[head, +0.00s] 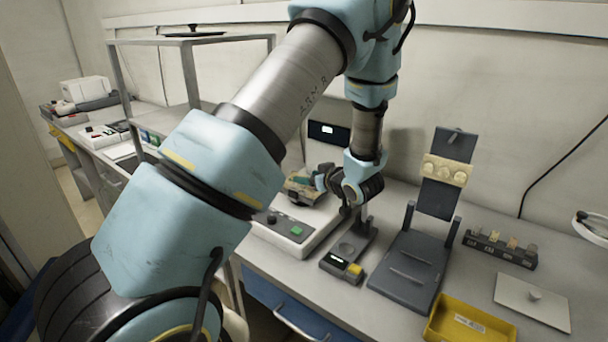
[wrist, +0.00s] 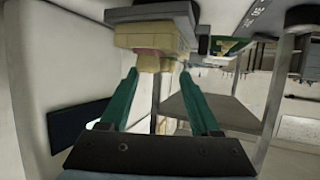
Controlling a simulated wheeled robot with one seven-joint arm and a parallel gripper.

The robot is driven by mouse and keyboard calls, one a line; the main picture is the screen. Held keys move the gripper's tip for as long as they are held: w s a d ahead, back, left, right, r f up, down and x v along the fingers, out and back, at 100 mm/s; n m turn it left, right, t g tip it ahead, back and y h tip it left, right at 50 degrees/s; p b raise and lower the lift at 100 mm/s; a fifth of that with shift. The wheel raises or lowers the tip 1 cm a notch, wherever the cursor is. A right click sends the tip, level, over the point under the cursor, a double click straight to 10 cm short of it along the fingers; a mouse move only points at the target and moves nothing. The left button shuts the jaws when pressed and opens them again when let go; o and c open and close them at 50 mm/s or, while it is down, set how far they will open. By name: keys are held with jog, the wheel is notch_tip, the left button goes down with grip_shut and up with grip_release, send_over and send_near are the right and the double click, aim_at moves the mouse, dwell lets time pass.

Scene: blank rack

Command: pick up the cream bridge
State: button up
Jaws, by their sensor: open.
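A pale cream, stepped block, which looks like the cream bridge (wrist: 150,38), is at the top of the wrist view with a pinkish patch on its lower side. My gripper (wrist: 158,74) has two green fingers spread apart, their tips close to the block's lower edge, one toward each side. Nothing is clamped between them; whether the tips touch the block I cannot tell. In the head view my gripper (head: 303,181) points left at a small beige piece above the grey device, partly covered by the fingers.
The grey device (head: 283,228) with a green button stands below my gripper. To the right are a dark stand (head: 410,268), a cream panel with round discs (head: 447,170), a dark rack of small blocks (head: 500,248) and a yellow tray (head: 470,325). A shelf frame (head: 190,75) stands left.

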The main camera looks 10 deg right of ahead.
jog(key=shift+x, duration=0.85)
jog(key=shift+c, duration=0.2)
grip_shut()
